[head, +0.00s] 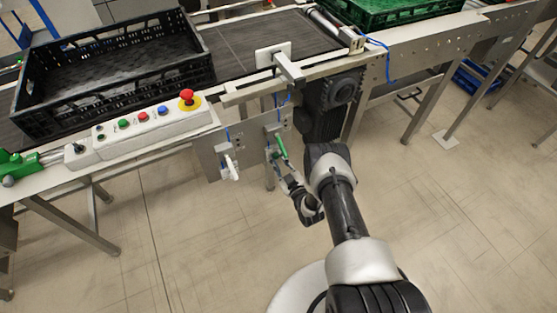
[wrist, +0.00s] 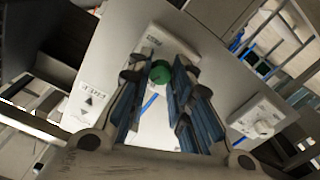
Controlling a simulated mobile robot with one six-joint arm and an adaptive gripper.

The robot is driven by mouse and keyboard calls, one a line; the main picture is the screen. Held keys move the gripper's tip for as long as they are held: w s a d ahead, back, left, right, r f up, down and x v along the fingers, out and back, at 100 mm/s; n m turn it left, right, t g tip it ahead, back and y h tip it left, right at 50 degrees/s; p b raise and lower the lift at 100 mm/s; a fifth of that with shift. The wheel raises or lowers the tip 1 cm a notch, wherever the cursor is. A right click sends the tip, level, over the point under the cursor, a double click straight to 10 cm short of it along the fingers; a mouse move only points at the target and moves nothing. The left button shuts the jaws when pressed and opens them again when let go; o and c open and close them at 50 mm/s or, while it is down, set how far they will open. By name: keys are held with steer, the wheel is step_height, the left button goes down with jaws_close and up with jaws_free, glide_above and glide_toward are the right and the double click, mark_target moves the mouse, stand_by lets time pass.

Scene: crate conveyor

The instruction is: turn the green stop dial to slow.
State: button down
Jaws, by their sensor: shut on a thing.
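The green stop dial (head: 282,146) is on the grey panel hanging below the conveyor's front edge. In the wrist view the green dial (wrist: 159,72) shows as a round green knob on a pale plate, between my fingertips. My gripper (wrist: 158,82) is shut on it, with one blue-padded finger on each side. In the head view my gripper (head: 279,160) reaches the panel from below, and its fingers partly hide the dial. I cannot read which setting the dial points to; its plate's lettering is too small.
A white dial (head: 230,168) is left of the green one and also shows in the wrist view (wrist: 258,118). A control box (head: 160,127) with a red emergency button (head: 187,96) stands above. A black crate (head: 110,60) and a green crate (head: 400,8) are on the conveyor.

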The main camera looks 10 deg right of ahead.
steer(key=n, duration=0.4)
steer(key=shift+n, duration=0.4)
stand_by(0.4)
steer(key=c, duration=1.4)
jaws_free()
steer(key=v, duration=1.2)
steer(key=shift+s+f, duration=0.1)
